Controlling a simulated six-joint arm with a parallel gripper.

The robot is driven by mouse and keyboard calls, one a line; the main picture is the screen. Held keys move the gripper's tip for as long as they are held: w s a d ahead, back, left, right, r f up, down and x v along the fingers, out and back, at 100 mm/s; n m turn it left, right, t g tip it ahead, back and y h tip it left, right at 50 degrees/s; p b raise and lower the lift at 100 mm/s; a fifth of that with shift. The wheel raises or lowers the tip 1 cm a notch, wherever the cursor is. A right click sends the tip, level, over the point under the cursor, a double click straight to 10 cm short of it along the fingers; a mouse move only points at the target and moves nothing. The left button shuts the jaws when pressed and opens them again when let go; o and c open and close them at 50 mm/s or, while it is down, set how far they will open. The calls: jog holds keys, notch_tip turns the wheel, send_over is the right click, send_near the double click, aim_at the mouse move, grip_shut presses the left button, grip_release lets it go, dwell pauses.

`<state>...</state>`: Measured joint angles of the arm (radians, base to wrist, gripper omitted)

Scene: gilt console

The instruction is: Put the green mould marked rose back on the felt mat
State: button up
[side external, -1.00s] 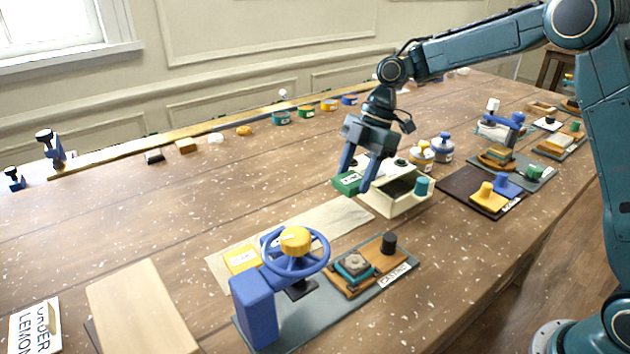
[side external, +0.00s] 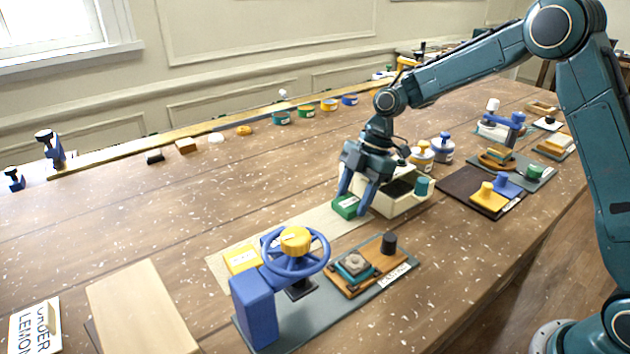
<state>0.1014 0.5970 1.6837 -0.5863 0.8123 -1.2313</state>
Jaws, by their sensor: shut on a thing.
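The green mould (side external: 345,206) has a small white label, whose marking is too small to read. My gripper (side external: 354,198) is shut on it, with one blue finger on each side. The mould is over the right end of a pale beige mat (side external: 325,222), which looks like the felt mat. I cannot tell whether the mould touches the mat or hangs just above it. A yellow mould (side external: 243,259) with a white label lies at the mat's left part. A blue piece (side external: 271,238) shows partly behind the blue handwheel.
A cream open box (side external: 405,207) stands right beside my gripper. The blue press with its handwheel (side external: 296,241) and a grey base plate (side external: 375,300) stand in front of the mat. A dark brown mat (side external: 461,190) lies right.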

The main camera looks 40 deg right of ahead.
jog(key=shift+f, duration=0.1)
jog(key=o, duration=1.1)
jog(key=v, duration=1.2)
